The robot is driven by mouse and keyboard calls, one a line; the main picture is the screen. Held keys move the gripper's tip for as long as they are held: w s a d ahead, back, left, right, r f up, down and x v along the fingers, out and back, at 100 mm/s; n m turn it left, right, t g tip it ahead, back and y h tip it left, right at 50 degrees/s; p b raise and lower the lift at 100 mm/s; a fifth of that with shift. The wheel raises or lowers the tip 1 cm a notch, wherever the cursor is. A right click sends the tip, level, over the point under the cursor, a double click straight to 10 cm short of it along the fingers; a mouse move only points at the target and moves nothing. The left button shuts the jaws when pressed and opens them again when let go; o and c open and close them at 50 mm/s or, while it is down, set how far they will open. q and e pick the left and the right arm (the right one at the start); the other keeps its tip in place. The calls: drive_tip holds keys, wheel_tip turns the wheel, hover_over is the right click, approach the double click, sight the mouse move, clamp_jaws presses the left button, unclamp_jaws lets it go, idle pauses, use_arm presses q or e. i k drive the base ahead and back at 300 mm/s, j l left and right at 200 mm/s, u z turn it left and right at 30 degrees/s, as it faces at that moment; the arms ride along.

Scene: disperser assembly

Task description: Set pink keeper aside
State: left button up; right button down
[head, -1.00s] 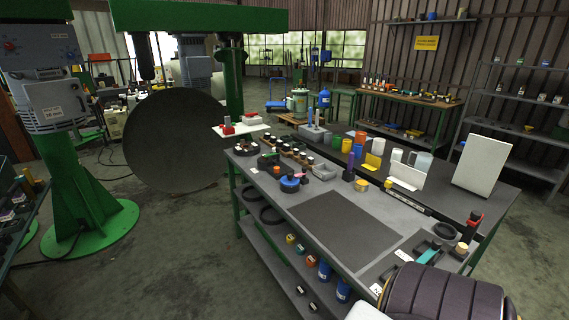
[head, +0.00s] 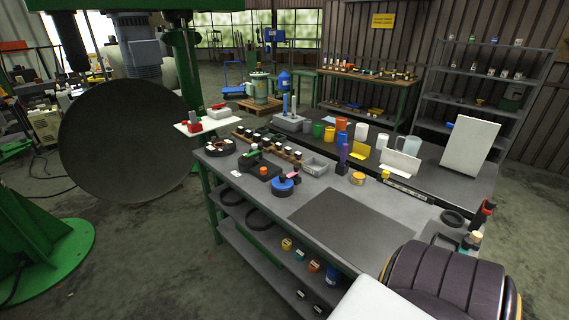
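A small pink part (head: 294,174), which looks like the pink keeper, sits at the blue round piece (head: 283,187) on the grey workbench (head: 265,205). It is too small to tell whether it rests on the blue piece or stands just behind it. Neither of my grippers is in view. A dark ribbed part at the bottom right looks like my own arm and hides the bench's near right corner.
A dark mat (head: 350,227) lies bare on the bench. A grey tray (head: 314,165), a purple upright piece (head: 344,155) and a yellow round tin (head: 357,178) stand behind it. A white panel (head: 470,146) stands at the right. A large dark disc (head: 125,140) is left of the bench.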

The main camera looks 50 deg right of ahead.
sight(296, 167)
drive_tip(key=i+j+z, duration=0.15)
drive_tip(key=i+z, duration=0.2)
drive_tip(key=i, duration=0.45)
drive_tip(key=i+j+z, duration=0.2)
drive_tip(key=i+z, duration=0.3)
drive_tip(key=i+j+z, duration=0.3)
drive_tip(key=z, duration=0.2)
drive_tip(key=i+j+z, duration=0.35)
drive_tip(key=j+z, duration=0.15)
drive_tip(key=i+j+z, duration=0.2)
drive_tip(key=j+z, duration=0.3)
drive_tip(key=i+j+z, duration=0.1)
drive_tip(key=j+z, duration=0.4)
drive_tip(key=j, duration=0.2)
drive_tip(key=j+z, duration=0.35)
drive_tip(key=j, duration=0.6)
